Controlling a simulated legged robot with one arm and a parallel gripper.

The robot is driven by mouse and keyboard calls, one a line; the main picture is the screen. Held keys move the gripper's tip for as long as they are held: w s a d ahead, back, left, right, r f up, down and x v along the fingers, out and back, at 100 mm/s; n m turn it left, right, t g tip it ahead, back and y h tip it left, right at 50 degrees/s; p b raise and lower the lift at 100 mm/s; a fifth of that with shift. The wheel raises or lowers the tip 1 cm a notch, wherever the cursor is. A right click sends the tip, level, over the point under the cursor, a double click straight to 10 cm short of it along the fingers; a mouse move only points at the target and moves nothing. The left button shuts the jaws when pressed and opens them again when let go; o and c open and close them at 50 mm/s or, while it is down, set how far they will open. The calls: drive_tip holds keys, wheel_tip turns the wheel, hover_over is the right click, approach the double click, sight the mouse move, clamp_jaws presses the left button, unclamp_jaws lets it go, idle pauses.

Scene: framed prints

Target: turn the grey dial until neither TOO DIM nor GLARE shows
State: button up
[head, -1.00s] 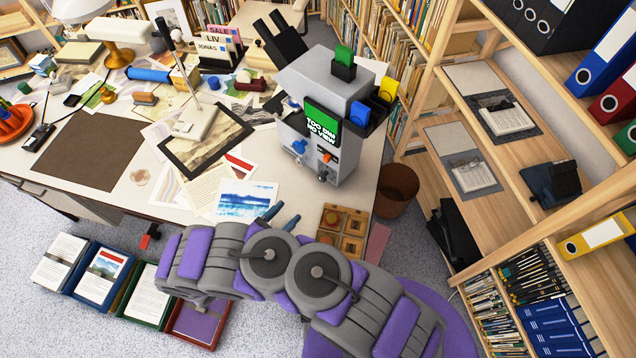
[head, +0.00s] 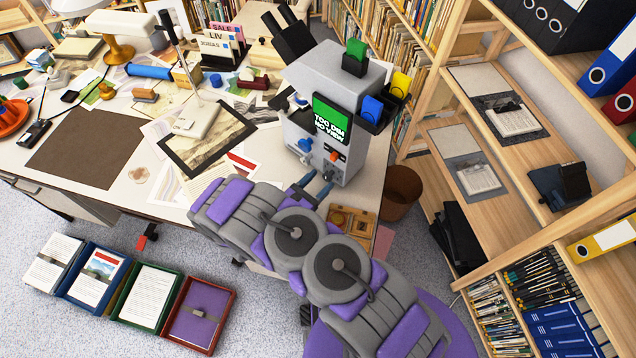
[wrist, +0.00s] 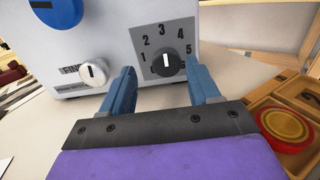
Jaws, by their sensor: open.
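The grey machine (head: 318,95) stands on the desk's right end. Its screen (head: 331,119) reads TOO DIM and NO VIEW in white on black and green. In the wrist view, the dark grey dial (wrist: 168,63) sits on a grey plate numbered 1 to 6, its white mark upright, roughly toward 3. My gripper (wrist: 163,75) is open, its blue fingers left and right of the dial in the picture. Contact with the dial cannot be made out. In the head view my gripper (head: 312,183) is low at the machine's front.
A white knob (wrist: 93,72) is left of the dial, with a blue knob (wrist: 57,11) above it. An orange switch (head: 334,157) is on the machine's front. A wooden tray (wrist: 290,125) with a red and yellow round piece lies to the right. Prints and papers cover the desk (head: 110,205).

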drive_tip(key=shift+d+r, duration=0.1)
drive_tip(key=shift+d, duration=0.8)
drive_tip(key=shift+c, duration=1.3)
drive_tip(key=shift+a, duration=0.55)
drive_tip(key=c, duration=0.6)
drive_tip(key=shift+d, duration=0.1)
drive_tip(key=shift+c, duration=0.9)
drive_tip(key=shift+m, duration=0.4)
drive_tip(key=m, duration=0.3)
drive_tip(key=shift+w, duration=0.1)
drive_tip(key=shift+m+b, duration=0.85)
drive_tip(key=shift+m, duration=1.65)
